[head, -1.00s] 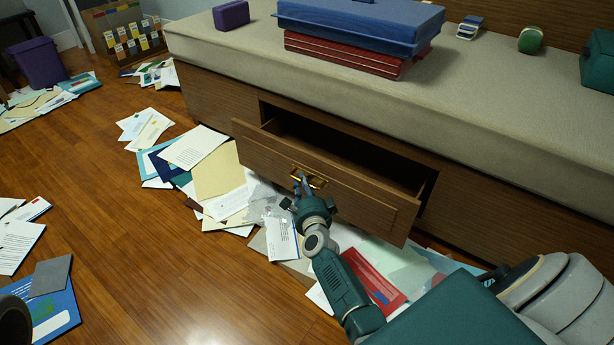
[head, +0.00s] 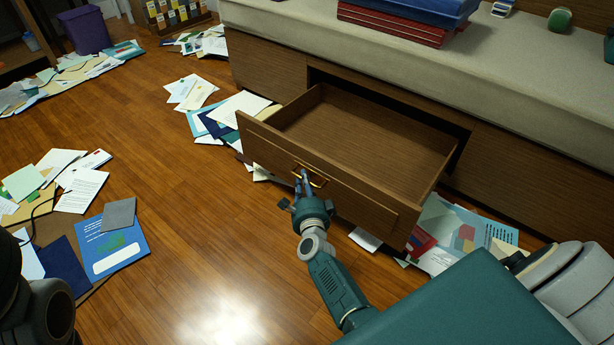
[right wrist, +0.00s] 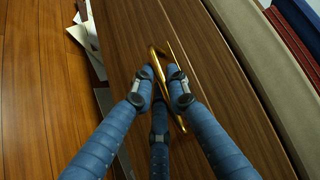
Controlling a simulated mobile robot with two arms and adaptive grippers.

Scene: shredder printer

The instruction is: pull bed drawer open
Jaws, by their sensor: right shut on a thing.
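The bed drawer (head: 345,150) stands well out from the bed base in the head view, and its wooden inside looks empty. Its front panel (head: 365,203) carries a brass handle (head: 312,174). My right gripper (head: 303,182) is at this handle. In the right wrist view the blue fingers of the right gripper (right wrist: 162,82) are closed around the brass handle (right wrist: 168,85), in front of the wooden drawer front (right wrist: 215,85). Dark parts at the lower left edge of the head view may be my left arm; its gripper does not show.
The bed (head: 400,65) has a beige mattress with red and blue boxes (head: 400,20) on it. Papers lie beside and partly under the drawer (head: 455,235), and more lie on the floor at left (head: 70,185). The wooden floor in front is mostly clear.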

